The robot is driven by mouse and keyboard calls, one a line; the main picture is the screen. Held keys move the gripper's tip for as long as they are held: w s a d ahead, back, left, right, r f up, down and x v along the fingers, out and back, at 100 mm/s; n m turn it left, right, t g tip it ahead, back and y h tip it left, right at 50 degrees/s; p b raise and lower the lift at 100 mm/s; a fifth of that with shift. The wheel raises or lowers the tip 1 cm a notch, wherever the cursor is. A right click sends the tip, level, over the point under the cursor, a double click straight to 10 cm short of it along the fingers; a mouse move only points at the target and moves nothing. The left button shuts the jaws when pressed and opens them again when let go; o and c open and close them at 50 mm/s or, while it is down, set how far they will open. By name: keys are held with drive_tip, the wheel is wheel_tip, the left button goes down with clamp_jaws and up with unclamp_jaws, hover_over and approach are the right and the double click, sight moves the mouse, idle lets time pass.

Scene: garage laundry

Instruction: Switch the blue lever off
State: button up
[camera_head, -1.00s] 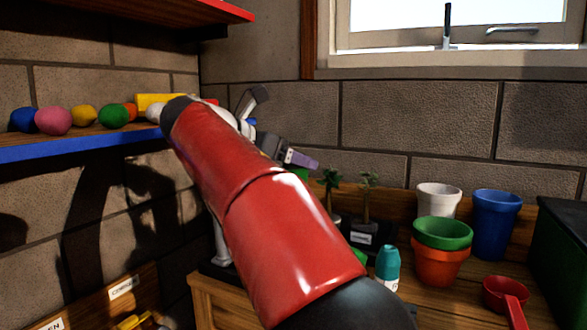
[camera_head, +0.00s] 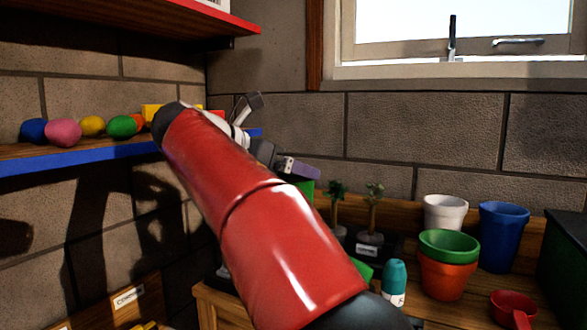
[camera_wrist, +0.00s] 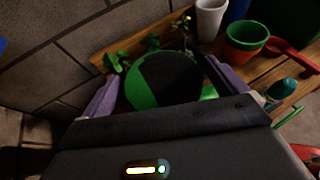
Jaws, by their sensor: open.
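I cannot make out a blue lever in either view; my red arm covers much of the middle of the head view. My gripper (camera_head: 303,169) shows only partly past the arm, with a purple finger above the bench's left end. In the wrist view my gripper (camera_wrist: 162,72) has its two purple fingers wide apart. A round green thing (camera_wrist: 143,93), partly in dark shadow, shows between them. I cannot tell how far it is from the fingers, or whether it touches them. A green patch (camera_head: 306,188) also shows just below the finger in the head view.
Small potted plants (camera_head: 372,212), a teal-capped bottle (camera_head: 394,283), stacked green and orange pots (camera_head: 447,265), a white pot (camera_head: 445,213), a blue pot (camera_head: 502,236) and a red scoop (camera_head: 513,310) crowd the wooden bench. A blue-edged shelf (camera_head: 75,159) holds several coloured balls at left.

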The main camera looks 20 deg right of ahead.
drive_tip(key=p+v, duration=0.2)
drive_tip(key=v, duration=0.7)
drive_tip(key=shift+s+a, duration=0.15)
drive_tip(key=shift+a, duration=0.15)
drive_tip(key=shift+r, duration=0.1)
